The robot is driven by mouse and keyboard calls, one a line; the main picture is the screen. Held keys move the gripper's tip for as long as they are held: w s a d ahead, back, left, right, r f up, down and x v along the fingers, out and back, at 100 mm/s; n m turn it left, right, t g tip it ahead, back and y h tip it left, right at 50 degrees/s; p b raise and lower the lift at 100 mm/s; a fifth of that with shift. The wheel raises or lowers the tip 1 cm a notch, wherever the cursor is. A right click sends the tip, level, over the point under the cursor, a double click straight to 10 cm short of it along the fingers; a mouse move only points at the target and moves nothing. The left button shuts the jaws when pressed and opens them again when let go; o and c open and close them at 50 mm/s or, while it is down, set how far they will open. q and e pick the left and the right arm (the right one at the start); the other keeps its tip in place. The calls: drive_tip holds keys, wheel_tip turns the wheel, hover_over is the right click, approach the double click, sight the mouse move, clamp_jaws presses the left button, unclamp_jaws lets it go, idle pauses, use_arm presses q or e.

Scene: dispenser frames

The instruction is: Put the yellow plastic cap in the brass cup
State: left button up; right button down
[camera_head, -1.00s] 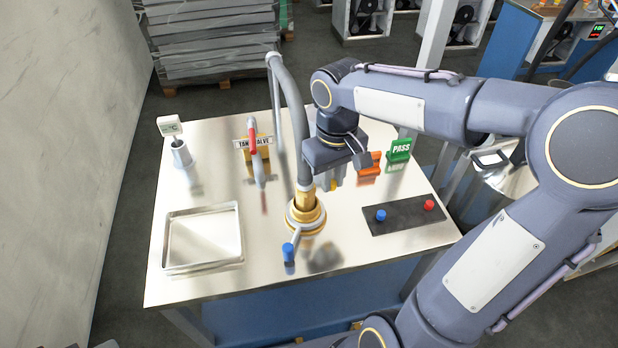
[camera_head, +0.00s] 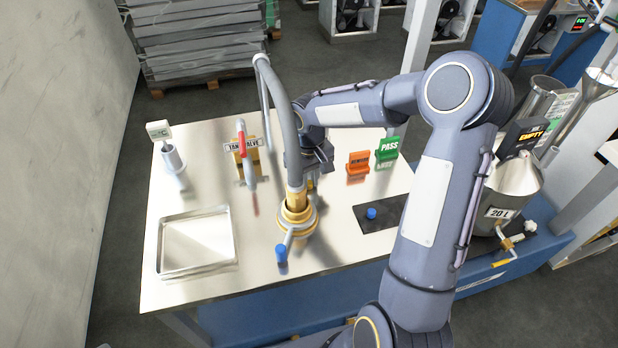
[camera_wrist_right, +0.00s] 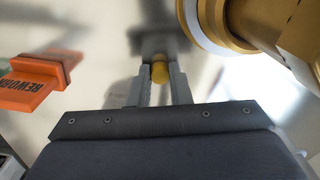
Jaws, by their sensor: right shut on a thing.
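The yellow plastic cap (camera_wrist_right: 160,73) is between the fingertips of my right gripper (camera_wrist_right: 159,78), which is shut on it. In the head view, my right gripper (camera_head: 311,180) is just behind and right of the hose, above the table, with its fingertips partly hidden. A brass, cup-like round fitting (camera_head: 312,222) stands on the table under the hose end, in front and slightly left of the gripper. In the wrist view, brass parts (camera_wrist_right: 245,22) show at the upper right, apart from the cap. The cup's inside is hidden. My left gripper is out of view.
The grey hose (camera_head: 284,110) arches close beside my right gripper. A tank valve (camera_head: 241,150), an orange block (camera_head: 358,163), a green PASS sign (camera_head: 387,149), a dark pad (camera_head: 375,222) and a metal tray (camera_head: 164,268) are on the table.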

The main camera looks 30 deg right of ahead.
drive_tip(key=shift+f, duration=0.1)
drive_tip(key=c, duration=1.3)
unclamp_jaws()
drive_tip(key=shift+c, duration=0.2)
